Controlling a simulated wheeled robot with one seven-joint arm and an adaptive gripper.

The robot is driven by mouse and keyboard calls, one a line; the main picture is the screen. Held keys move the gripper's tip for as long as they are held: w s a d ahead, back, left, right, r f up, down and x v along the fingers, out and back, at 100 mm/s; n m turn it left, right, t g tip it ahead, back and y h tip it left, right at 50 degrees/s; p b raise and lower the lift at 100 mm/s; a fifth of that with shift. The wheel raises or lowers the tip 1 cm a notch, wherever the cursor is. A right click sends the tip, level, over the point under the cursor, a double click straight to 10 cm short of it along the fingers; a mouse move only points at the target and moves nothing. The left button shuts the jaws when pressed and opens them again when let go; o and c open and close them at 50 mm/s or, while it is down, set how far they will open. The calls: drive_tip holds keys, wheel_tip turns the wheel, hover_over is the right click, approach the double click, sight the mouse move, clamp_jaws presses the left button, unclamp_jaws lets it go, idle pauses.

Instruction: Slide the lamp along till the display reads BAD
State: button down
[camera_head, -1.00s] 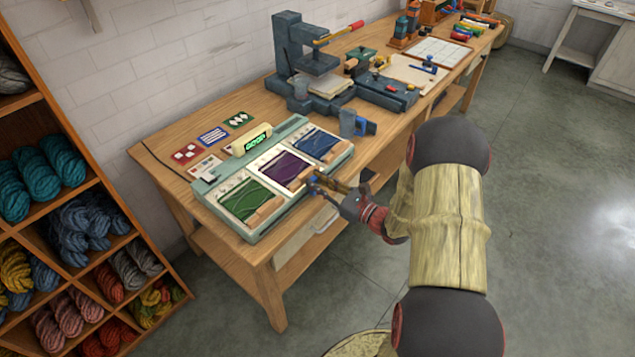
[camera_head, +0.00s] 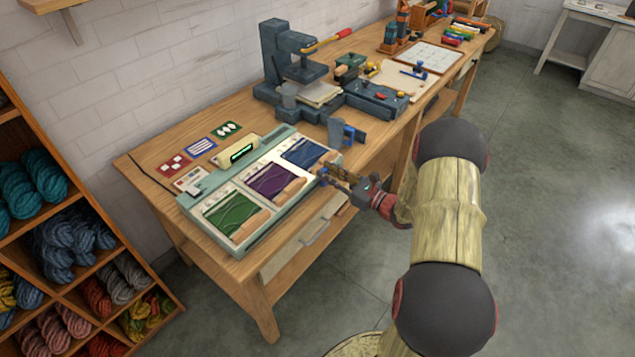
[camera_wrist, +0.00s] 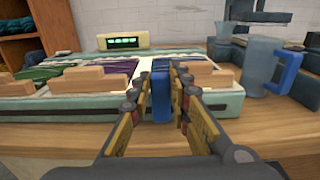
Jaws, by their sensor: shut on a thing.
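A pale green tray device (camera_head: 185,201) lies on the bench with green, purple and blue yarn panels side by side. A cream display box (camera_head: 226,160) stands at its back; its lit green window (camera_head: 241,152) is too small to read, and in the wrist view the display (camera_wrist: 123,42) shows green characters I cannot make out. My gripper (camera_head: 328,178) is at the tray's front edge, near the blue panel. In the wrist view my gripper (camera_wrist: 160,92) is shut on an upright blue piece (camera_wrist: 161,98), apparently the lamp's handle. A bright white strip shows just behind it.
A clear jug with a blue handle (camera_head: 349,134) stands right of the tray. A dark grey press (camera_head: 283,62) is behind it. Picture cards (camera_head: 199,147) lie behind the tray. Yarn shelves (camera_head: 60,180) stand at the left.

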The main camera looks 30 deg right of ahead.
sight(329, 159)
drive_tip(key=d, duration=0.1)
drive_tip(key=w+d, duration=0.1)
drive_tip(key=d, duration=0.2)
drive_tip(key=shift+w+d, duration=0.3)
drive_tip(key=shift+d, duration=0.15)
drive_tip(key=c, duration=1.6)
unclamp_jaws()
drive_tip(key=shift+w+d, duration=0.1)
drive_tip(key=shift+c, duration=0.2)
drive_tip(key=v, duration=1.2)
